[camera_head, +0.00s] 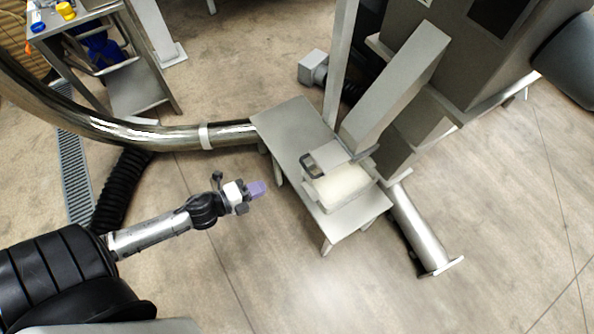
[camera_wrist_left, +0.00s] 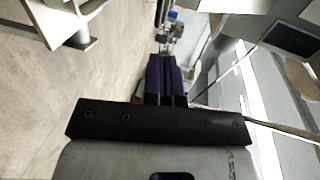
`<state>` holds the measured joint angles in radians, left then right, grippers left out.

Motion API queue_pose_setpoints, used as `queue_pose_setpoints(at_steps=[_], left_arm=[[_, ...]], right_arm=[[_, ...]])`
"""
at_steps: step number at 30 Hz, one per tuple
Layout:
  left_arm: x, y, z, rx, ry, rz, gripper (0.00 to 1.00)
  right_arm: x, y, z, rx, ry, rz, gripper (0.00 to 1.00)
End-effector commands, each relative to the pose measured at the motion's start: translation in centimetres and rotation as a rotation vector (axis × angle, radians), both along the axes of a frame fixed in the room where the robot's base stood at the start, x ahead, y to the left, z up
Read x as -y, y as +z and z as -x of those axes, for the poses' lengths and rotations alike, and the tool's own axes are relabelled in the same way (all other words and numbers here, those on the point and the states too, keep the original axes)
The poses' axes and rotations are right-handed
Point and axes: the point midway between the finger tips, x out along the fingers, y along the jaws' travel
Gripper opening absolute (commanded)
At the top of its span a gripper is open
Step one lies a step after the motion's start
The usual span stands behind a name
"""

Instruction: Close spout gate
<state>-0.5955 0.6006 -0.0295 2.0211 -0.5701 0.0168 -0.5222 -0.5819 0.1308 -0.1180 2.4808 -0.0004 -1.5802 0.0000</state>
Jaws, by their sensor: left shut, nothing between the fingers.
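The spout (camera_head: 395,85) is a grey square chute that slopes down from the machine to a small metal table (camera_head: 290,128). At its lower end is a flat plate, apparently the gate (camera_head: 335,156), with a dark loop handle (camera_head: 311,166) on its left side. A pale white block or filled tub (camera_head: 342,184) lies under the gate. My left gripper (camera_head: 259,188) has purple fingers, is shut and empty, and is left of the table, apart from the handle. Its fingers also show in the left wrist view (camera_wrist_left: 167,78). My right gripper is not in view.
A curved steel pipe (camera_head: 175,135) runs to the table's left edge. A black corrugated hose (camera_head: 122,188) lies on the floor. A trolley (camera_head: 130,85) with bottles stands at upper left. A metal cylinder (camera_head: 418,230) lies right of the table. Floor in front is clear.

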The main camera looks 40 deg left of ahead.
Motion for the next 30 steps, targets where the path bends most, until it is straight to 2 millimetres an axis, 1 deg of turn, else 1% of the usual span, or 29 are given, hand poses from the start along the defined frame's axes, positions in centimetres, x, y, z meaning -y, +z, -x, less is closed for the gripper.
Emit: queue_pose_setpoints(at_steps=[5,12,18,24,30], left_arm=[[0.7,-0.6,-2.4,0.006,-0.001,-0.004,0.0],[1.8,-1.6,-6.4,0.003,0.001,-0.004,0.0],[2.7,-2.2,-9.3,0.003,0.002,-0.002,0.0],[3.3,-2.7,-11.3,0.001,0.003,-0.001,0.0],[3.6,-2.8,-12.4,-0.001,0.003,-0.001,0.0]], right_arm=[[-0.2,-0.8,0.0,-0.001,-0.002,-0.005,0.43],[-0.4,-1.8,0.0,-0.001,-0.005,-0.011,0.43],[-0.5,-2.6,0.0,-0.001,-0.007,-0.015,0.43],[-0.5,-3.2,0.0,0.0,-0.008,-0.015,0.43],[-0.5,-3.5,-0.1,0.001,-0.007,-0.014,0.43]])
